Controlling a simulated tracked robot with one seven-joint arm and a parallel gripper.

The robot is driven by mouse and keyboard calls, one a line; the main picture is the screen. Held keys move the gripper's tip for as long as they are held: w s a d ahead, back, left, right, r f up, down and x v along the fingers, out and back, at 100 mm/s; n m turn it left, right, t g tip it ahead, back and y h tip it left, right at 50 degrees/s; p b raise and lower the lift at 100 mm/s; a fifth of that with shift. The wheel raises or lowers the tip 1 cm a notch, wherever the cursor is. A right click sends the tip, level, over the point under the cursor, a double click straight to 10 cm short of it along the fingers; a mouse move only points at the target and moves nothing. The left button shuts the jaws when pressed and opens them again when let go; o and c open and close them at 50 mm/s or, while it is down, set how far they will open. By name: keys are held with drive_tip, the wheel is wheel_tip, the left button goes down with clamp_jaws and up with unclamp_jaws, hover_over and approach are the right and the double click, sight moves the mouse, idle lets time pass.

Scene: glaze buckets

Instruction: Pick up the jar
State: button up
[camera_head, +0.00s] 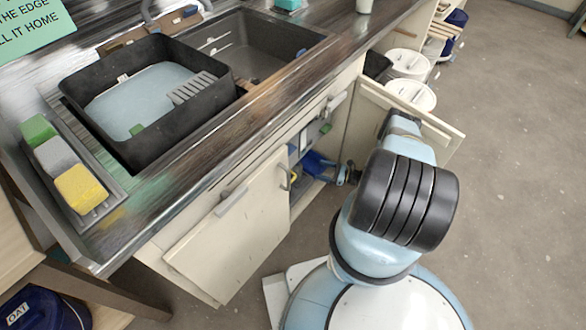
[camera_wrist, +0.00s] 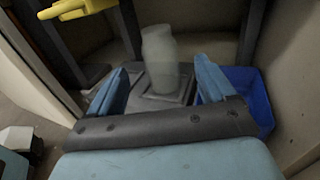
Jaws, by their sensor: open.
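The jar shows between and beyond the fingertips, and I see no contact with either finger. In the head view the arm reaches into the open cabinet under the sink; the jar cannot be made out there.
A blue bin (camera_wrist: 250,92) stands close to the right finger. A yellow object (camera_wrist: 75,9) hangs at the upper left. Open cabinet doors (camera_head: 235,230) flank the opening. The black basin (camera_head: 205,110) and sponges (camera_head: 80,187) are on the counter above. Lidded white buckets (camera_head: 412,95) stand beyond.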

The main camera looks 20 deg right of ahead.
sight(301, 165)
drive_tip(key=shift+s+x, duration=0.1)
drive_tip(key=shift+x, duration=3.3)
drive_tip(key=shift+s+x, duration=0.15)
drive_tip(key=shift+x, duration=3.25)
drive_tip(key=shift+a+r, duration=0.1)
drive_tip(key=shift+r, duration=0.05)
drive_tip(key=c, duration=1.1)
drive_tip(key=shift+r, duration=0.1)
